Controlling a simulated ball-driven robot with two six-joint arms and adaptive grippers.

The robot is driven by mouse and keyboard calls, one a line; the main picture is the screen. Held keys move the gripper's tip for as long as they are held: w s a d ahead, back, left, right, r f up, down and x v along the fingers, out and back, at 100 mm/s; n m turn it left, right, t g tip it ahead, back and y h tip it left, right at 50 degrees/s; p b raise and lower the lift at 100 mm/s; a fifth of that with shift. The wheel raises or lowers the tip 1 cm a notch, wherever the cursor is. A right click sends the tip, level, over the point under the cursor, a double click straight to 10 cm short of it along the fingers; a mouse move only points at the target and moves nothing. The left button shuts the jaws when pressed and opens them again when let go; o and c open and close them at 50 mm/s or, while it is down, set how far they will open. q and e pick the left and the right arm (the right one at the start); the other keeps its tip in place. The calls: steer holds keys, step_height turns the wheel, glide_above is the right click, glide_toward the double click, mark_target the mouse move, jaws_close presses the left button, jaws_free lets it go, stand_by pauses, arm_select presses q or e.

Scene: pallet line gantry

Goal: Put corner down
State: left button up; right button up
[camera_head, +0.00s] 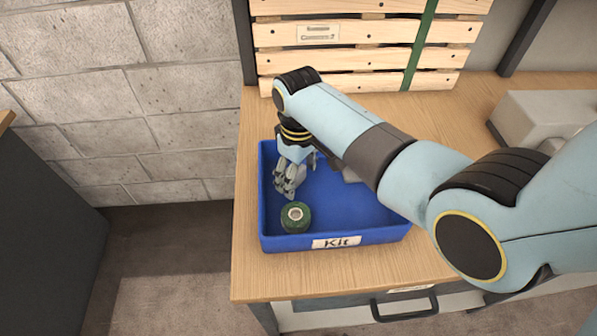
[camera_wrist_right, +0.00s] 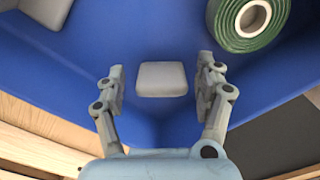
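A light grey rounded block (camera_wrist_right: 162,79), which looks like the corner piece, shows between the fingers of my right gripper (camera_wrist_right: 161,88) in the right wrist view. Blue shows on both sides between it and the fingers, so they stand apart from it. In the head view my right gripper (camera_head: 291,180) points down inside the left part of the blue kit tray (camera_head: 285,243). The block there is hidden behind the gripper. A second grey piece (camera_wrist_right: 44,10) lies in the tray at the wrist view's upper left. My left gripper is not in view.
A green strap roll (camera_head: 296,217) lies in the tray's front left, close to my right gripper; it also shows in the wrist view (camera_wrist_right: 248,20). The tray stands on a wooden bench (camera_head: 262,286). Wooden slats (camera_head: 345,58) with a green strap stand behind.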

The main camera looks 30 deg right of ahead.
step_height(320, 180, up, 12)
steer(key=p, duration=0.1)
steer(key=shift+r, duration=0.15)
stand_by(0.3)
stand_by(0.5)
